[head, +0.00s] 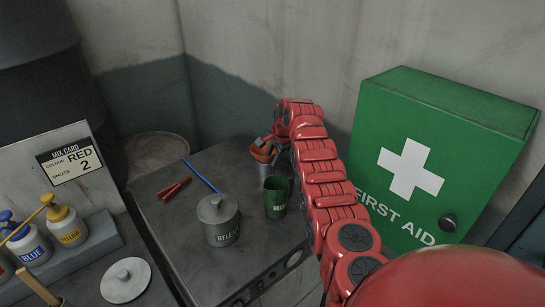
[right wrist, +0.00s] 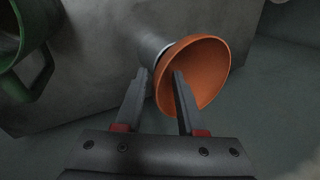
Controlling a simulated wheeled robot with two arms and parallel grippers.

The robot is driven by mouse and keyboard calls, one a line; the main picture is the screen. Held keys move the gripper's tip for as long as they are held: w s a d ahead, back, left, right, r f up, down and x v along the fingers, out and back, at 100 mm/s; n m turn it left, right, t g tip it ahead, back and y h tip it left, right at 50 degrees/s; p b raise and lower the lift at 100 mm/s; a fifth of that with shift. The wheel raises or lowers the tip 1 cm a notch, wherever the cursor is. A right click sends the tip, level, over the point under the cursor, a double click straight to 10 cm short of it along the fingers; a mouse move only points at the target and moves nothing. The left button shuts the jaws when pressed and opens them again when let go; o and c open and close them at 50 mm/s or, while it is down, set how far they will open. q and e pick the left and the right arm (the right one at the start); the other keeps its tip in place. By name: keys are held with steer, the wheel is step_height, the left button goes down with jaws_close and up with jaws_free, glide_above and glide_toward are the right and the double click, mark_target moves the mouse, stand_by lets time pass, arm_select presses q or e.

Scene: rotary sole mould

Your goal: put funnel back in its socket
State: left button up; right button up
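The orange funnel (head: 262,153) is at the back right of the grey bench in the head view, at the top of a grey cylinder-like holder (head: 267,171). In the right wrist view the funnel (right wrist: 212,66) has its wide mouth towards the camera, with the grey holder (right wrist: 152,45) behind it. How deep its stem sits is hidden. My right gripper (right wrist: 160,73) is open at the funnel's near rim. One finger overlaps the mouth and the other is outside the rim, with a gap between them. In the head view my right gripper (head: 270,140) is small and partly hidden. My left gripper is out of view.
A green mug (head: 277,197) stands close in front of the holder. A lidded grey RELEASE pot (head: 219,221), a blue stick (head: 200,175) and a red tool (head: 175,189) are to the left. A green first aid box (head: 440,150) stands right of my arm; walls are behind.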

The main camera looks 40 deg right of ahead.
stand_by(0.3)
steer(key=shift+s+r+b, duration=0.2)
steer(key=shift+r+b, duration=0.25)
steer(key=shift+b, duration=0.15)
steer(key=b+v, duration=0.7)
steer(key=v, duration=0.9)
steer(key=shift+r+b, duration=0.2)
steer(key=shift+b, duration=0.15)
steer(key=shift+s, duration=0.15)
